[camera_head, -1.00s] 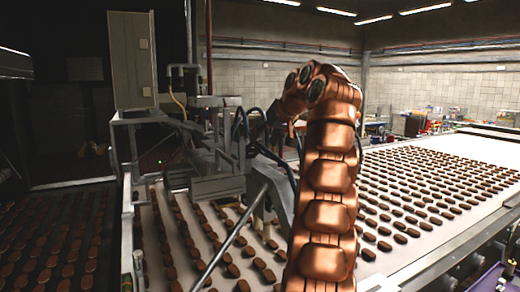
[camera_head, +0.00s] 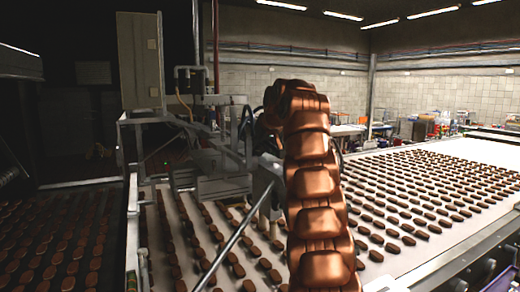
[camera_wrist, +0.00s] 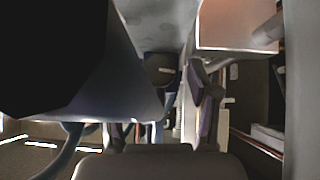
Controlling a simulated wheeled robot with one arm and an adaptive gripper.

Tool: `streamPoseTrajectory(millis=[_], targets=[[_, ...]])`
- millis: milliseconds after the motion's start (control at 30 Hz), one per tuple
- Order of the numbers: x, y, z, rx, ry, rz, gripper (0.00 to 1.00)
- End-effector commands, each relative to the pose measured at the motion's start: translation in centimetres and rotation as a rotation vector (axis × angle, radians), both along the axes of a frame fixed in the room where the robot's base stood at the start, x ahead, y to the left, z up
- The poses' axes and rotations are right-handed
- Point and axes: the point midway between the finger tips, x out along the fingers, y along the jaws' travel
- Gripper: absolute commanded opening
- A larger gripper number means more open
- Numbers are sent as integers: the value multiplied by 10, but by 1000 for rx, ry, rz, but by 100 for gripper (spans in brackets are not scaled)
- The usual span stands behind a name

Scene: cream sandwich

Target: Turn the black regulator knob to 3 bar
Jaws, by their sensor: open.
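In the wrist view, a dark, rounded knob-like part with a small pale mark (camera_wrist: 161,69) shows near the middle; it looks like the black regulator knob. The scale and the 3 bar mark cannot be read. My gripper (camera_wrist: 160,122) shows at the bottom of the wrist view, open, with the dark part seen beyond the space between its fingers. I see nothing held, and contact with the knob cannot be told. In the head view my copper arm reaches towards the machine and hides the gripper and knob.
A grey cabinet (camera_head: 140,60) stands on the machine frame at left. A conveyor (camera_head: 485,151) with rows of brown biscuits runs under and right of the machine. A slanted metal bar (camera_head: 235,238) crosses in front. A large dark shape fills the wrist view's upper left.

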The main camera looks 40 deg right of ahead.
Motion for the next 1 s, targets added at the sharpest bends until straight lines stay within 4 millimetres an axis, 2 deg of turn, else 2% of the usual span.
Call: streamPoseTrajectory(millis=[300, 867, 1000], targets=[[1, -1, -2, 1, 0, -1, 60], [1, -1, -2, 1, 0, -1, 1], [2, -1, -2, 7, -2, 0, 0]])
